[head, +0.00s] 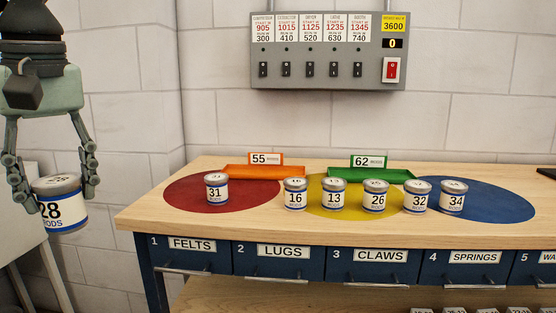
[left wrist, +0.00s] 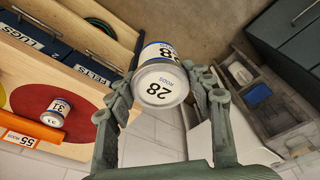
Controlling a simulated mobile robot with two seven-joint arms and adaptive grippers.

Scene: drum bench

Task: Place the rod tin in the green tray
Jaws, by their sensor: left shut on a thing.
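My left gripper (head: 50,188) is shut on a tin marked 28 RODS (head: 62,212), white with a blue band and a grey lid. It holds the tin upright in the air, left of the bench. In the left wrist view, the 28 tin (left wrist: 160,84) sits between the fingertips (left wrist: 163,88), its lid facing the camera. The green tray (head: 397,176) stands at the back of the bench behind the yellow and blue discs, with a card marked 62 (head: 370,161). Its inside is mostly hidden. My right gripper is not in view.
An orange tray (head: 232,171) with card 55 stands back left. Tin 31 (head: 216,188) is on the red disc (head: 263,196). Tins 16 (head: 295,194), 13 (head: 334,194), 26 (head: 375,197), 32 (head: 417,197) and 34 (head: 452,197) line up before the green tray.

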